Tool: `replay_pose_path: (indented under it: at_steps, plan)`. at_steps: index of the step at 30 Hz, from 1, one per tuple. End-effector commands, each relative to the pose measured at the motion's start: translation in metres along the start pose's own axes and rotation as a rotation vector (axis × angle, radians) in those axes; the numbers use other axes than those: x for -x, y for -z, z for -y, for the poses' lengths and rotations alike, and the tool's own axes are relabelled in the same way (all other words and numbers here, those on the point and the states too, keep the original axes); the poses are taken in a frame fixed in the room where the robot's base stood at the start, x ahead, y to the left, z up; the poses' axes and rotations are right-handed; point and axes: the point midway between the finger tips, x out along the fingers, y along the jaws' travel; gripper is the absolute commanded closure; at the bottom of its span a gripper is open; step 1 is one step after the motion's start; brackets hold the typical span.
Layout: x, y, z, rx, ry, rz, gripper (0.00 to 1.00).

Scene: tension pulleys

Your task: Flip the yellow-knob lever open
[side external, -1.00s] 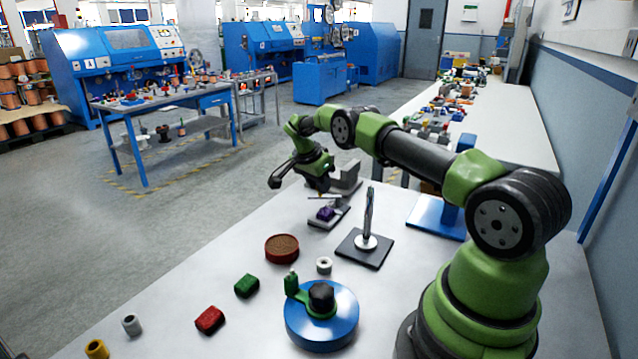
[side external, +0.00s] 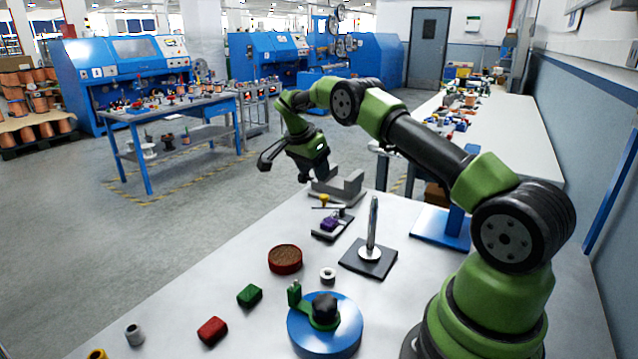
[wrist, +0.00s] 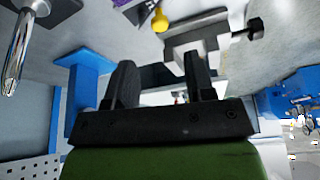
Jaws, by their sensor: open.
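The yellow knob (side external: 324,199) sits above a small fixture with a purple part (side external: 331,224), towards the far end of the white table. A thin bar shows just under the knob; the lever's exact angle is too small to tell. In the wrist view the knob (wrist: 160,24) is near the top, beyond the fingertips, with a purple part (wrist: 118,3) cut by the upper edge. My gripper (side external: 303,176) is above and to the left of the knob in the side view, apart from it. In the wrist view its two dark fingers (wrist: 158,68) are spread and empty.
A grey bracket (side external: 342,187) stands just behind the knob. A metal post (side external: 373,225) on a dark plate rises to the right. A blue stand (side external: 440,222) is further right. A blue disc (side external: 345,338), red dish (side external: 285,259) and small blocks lie nearer the camera.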

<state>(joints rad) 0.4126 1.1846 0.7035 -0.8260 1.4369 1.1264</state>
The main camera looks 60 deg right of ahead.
Motion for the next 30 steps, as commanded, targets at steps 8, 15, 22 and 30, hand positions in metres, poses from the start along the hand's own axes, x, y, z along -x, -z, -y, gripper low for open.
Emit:
replay_pose_path:
  at_steps: [8,15,22,30]
  plan:
    - [0.017,0.000,0.000,0.000,0.001,0.000,0.51]
    - [0.016,0.000,0.000,-0.008,0.002,0.005,0.50]
    - [0.004,0.008,-0.014,-0.434,0.035,0.227,0.50]
    - [0.001,0.031,-0.037,-1.341,0.017,0.550,0.50]
